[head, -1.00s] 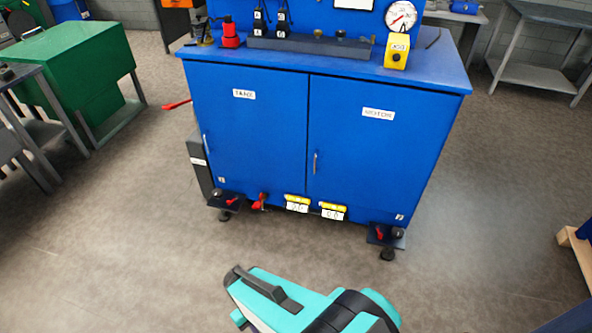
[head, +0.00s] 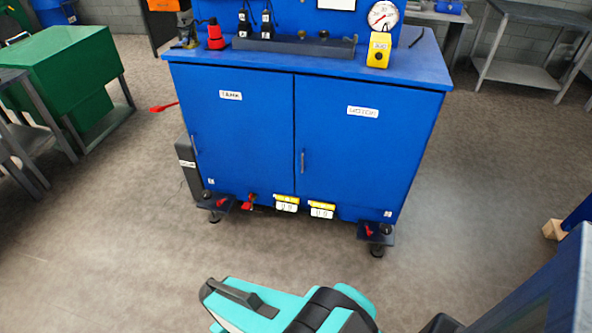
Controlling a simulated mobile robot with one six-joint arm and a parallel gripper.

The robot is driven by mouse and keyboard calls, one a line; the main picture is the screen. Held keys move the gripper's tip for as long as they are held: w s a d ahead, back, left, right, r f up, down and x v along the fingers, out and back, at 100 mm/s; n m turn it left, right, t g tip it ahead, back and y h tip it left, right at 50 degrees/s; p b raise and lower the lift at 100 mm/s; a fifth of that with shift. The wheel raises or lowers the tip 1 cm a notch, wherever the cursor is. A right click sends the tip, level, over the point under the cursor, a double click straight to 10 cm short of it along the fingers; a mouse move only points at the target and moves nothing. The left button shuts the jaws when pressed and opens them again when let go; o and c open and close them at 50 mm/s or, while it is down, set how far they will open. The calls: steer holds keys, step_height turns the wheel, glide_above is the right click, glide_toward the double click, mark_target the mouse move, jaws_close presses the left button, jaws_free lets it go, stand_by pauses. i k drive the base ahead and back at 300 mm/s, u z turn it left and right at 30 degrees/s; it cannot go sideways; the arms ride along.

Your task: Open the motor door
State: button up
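The motor door (head: 366,150) is the right-hand door of the blue cabinet (head: 310,66). It is closed, flush with the tank door (head: 238,135) on its left. Its label (head: 362,111) sits near the top, a little blurred. Its slim upright handle (head: 302,162) is at the door's left edge, below mid-height. My gripper (head: 215,290) shows at the bottom of the head view, at the end of my teal and black arm. It is well short of the cabinet and apart from the handle. Its fingers are not clear enough to tell whether they are open.
Yellow tags (head: 320,209) and red-handled feet (head: 370,231) line the cabinet's bottom edge. A yellow gauge block (head: 379,50) stands on top. A blue-grey object (head: 560,290) fills the lower right corner. The floor before the doors is clear.

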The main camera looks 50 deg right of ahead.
mark_target(360, 142)
steer(key=k, duration=0.4)
steer(key=z, duration=0.4)
steer(key=i, duration=0.5)
steer(key=u, duration=0.25)
steer(key=k, duration=0.95)
steer(key=z, duration=0.2)
steer(key=i, duration=0.3)
steer(key=u, duration=0.1)
